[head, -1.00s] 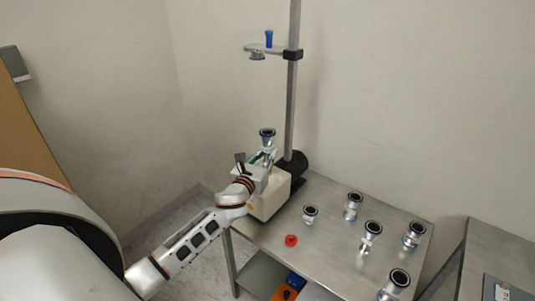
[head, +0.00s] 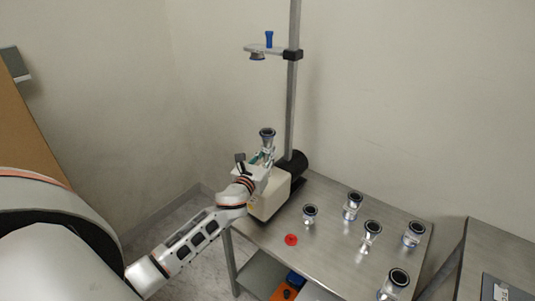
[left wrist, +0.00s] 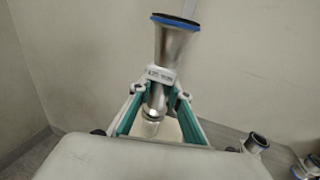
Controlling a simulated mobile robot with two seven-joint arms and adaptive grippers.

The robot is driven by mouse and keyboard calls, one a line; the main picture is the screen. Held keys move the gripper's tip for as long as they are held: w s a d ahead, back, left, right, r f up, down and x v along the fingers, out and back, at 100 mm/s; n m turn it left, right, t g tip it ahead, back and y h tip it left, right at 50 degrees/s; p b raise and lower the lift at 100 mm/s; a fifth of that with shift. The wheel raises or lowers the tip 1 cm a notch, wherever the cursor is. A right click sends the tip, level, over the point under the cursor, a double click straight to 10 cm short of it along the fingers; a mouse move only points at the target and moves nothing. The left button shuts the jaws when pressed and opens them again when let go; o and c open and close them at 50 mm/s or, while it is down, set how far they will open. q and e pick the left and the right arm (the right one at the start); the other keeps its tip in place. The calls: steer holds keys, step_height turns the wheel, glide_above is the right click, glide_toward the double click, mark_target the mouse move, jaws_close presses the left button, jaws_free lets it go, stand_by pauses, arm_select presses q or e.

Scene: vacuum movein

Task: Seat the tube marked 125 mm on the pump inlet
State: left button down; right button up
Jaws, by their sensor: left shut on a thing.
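My left gripper (head: 263,157) is over the pump (head: 268,198) at the left end of the steel table. It is shut on a metal tube (left wrist: 173,50) with a wide, dark-topped upper flange with a blue edge. The tube stands upright, and its flange also shows in the head view (head: 267,133). A white label on the tube beside the fingertips is too blurred to read surely. The tube's lower end reaches down to a bright metal part, but I cannot tell whether it touches or sits on the pump inlet. My right gripper is not in view.
Several other metal fittings, one at the middle (head: 371,232), stand on the table (head: 330,240) with a red disc (head: 291,240). A post (head: 294,80) rises behind the pump, bearing an arm (head: 266,50) with a blue-topped part. Another steel table (head: 500,250) stands at right.

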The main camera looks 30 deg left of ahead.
arm_select(q)
steer(key=shift+f+b, duration=0.45)
steer(key=shift+f, duration=0.05)
stand_by(0.8)
stand_by(0.4)
steer(key=c, duration=1.8)
jaws_free()
steer(key=shift+f, duration=0.1)
steer(key=s, duration=0.4)
steer(key=s+d, duration=0.1)
steer(key=s, duration=0.3)
steer(key=s+d, duration=0.1)
steer(key=s, duration=0.3)
steer(key=shift+d, duration=0.1)
steer(key=shift+w, duration=0.1)
